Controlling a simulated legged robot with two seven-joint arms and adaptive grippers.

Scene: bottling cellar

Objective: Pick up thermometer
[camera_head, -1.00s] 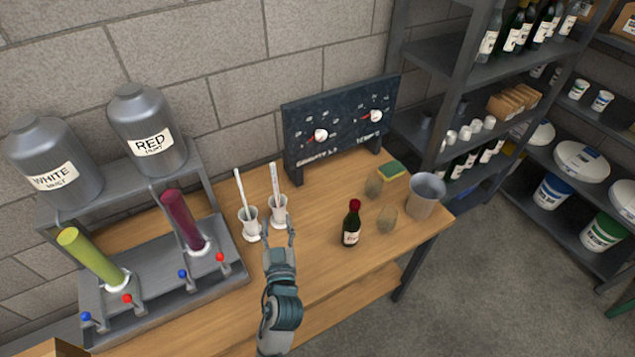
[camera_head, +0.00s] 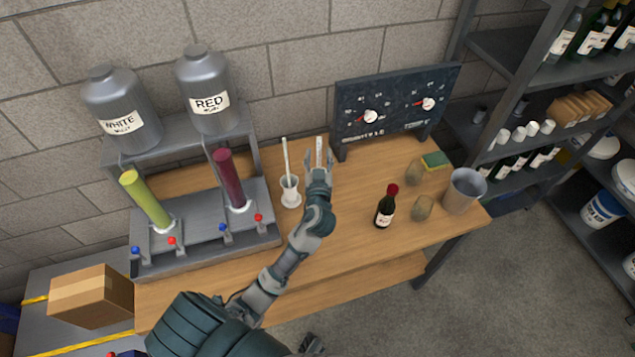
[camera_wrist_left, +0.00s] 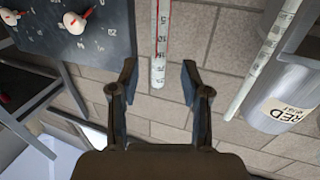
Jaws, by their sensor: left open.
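The thermometer (camera_head: 318,148) is a thin white stick with a red line and a printed scale. It stands upright behind my left gripper (camera_head: 318,166) in the head view; its lower part and cup are hidden by the hand. In the left wrist view the thermometer (camera_wrist_left: 160,45) lines up in the gap between the open fingers of my left gripper (camera_wrist_left: 158,80), with clear space on both sides. I cannot tell how deep it sits between them. A dark piece at the bottom edge of the head view may be my right gripper, too cut off to read.
A similar white stick (camera_head: 286,160) stands in a white cup (camera_head: 290,192) just left. A dark gauge board (camera_head: 394,106) stands behind right. A wine bottle (camera_head: 384,210), a metal bucket (camera_head: 464,190) and a sponge (camera_head: 435,161) are right. The tap stand (camera_head: 262,232) is left.

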